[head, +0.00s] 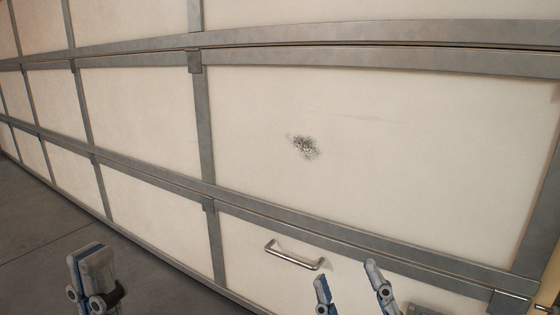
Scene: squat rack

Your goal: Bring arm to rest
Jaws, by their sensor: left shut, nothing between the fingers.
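My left gripper (92,258) shows at the bottom left, in front of the grey floor. Its fingers are together with nothing between them. My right gripper (346,276) shows at the bottom, right of the middle. Its two fingers stand apart with nothing seen between them, so it is open. Both grippers point up in the picture. Most of both arms is out of view below the frame. No squat rack shows.
A large cream garage door (400,140) with grey metal frames fills most of the view. It has a metal handle (295,256) low down, left of my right gripper, and a dark scuff (303,146). Bare grey floor (40,225) shows at the lower left.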

